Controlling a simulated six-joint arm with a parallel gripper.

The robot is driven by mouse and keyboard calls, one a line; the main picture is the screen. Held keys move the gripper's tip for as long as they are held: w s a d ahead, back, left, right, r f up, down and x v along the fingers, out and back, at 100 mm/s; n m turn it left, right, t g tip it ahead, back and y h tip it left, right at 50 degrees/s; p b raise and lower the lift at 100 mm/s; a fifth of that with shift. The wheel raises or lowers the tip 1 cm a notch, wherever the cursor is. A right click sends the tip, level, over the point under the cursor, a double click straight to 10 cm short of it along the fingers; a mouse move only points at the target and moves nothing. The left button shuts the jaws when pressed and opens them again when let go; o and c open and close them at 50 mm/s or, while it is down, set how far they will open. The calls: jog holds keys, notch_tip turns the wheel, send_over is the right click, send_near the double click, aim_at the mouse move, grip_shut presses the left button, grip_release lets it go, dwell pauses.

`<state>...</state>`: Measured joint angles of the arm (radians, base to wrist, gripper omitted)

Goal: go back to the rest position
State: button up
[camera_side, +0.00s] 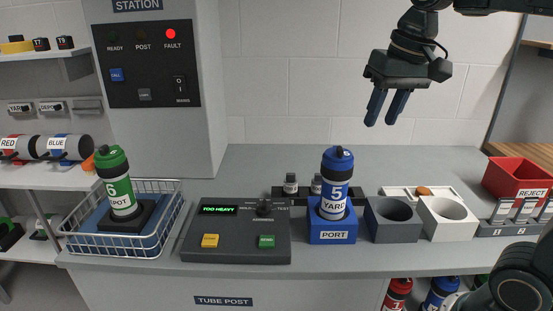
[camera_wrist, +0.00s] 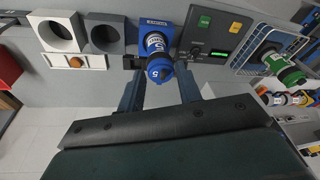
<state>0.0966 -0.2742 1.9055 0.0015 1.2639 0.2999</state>
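My gripper (camera_side: 387,106) is up above the counter in the side view, to the upper right of the blue tube. Its two dark blue fingers stand a little apart with nothing between them. In the wrist view the gripper (camera_wrist: 160,92) also shows spread fingers. The blue tube marked 5 YARD (camera_side: 335,190) stands upright in the blue PORT block (camera_side: 332,236). It also shows in the wrist view (camera_wrist: 158,66), beyond the fingers and apart from them.
A green tube (camera_side: 120,190) stands in the wire basket (camera_side: 165,235) at left. The control box (camera_side: 235,245) reads TOO HEAVY, and the red FAULT lamp (camera_side: 171,34) is lit. Grey (camera_side: 391,232) and white (camera_side: 448,231) holders are empty. A red REJECT bin (camera_side: 518,178) is at right.

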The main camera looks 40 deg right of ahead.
jog(key=s+a+f+n+t, duration=0.2)
jog(key=s+f+n, duration=0.2)
jog(key=s+f, duration=0.5)
jog(key=shift+s+a+f+n+t, duration=0.15)
jog(key=shift+s+a+n+t, duration=0.2)
jog(key=shift+s, duration=0.7)
